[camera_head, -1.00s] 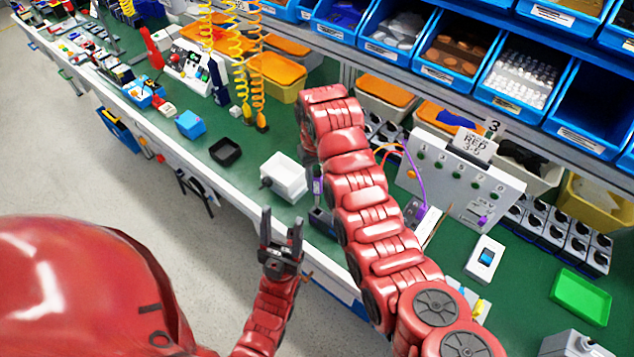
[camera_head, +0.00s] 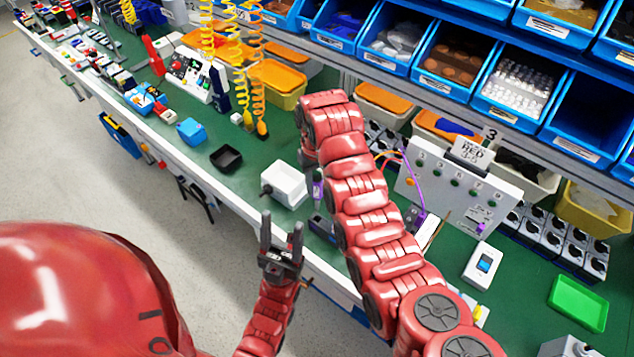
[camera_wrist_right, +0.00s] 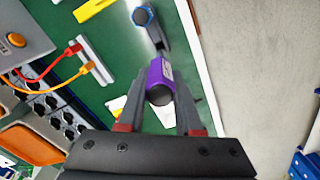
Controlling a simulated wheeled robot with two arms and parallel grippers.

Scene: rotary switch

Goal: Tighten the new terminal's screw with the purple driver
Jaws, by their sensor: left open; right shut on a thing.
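My right gripper (camera_wrist_right: 158,112) is shut on the purple driver (camera_wrist_right: 160,75), with the handle between its fingers in the right wrist view. The purple handle also shows in the head view (camera_head: 317,190), beside my right arm, which hides most of that gripper. The driver's tip is hidden. A dark block with some blue (camera_head: 321,226) stands below the handle in the head view. My left gripper (camera_head: 281,225) is open and empty, in front of the bench edge. I cannot make out the new terminal's screw or whether the driver touches it.
A grey-white panel (camera_head: 435,190) with wires stands right of my right arm. A white box (camera_head: 289,180) and a black tray (camera_head: 226,157) lie on the green bench. A white device (camera_head: 484,266) and a green tray (camera_head: 578,303) are further right. Blue bins (camera_head: 445,57) line the back.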

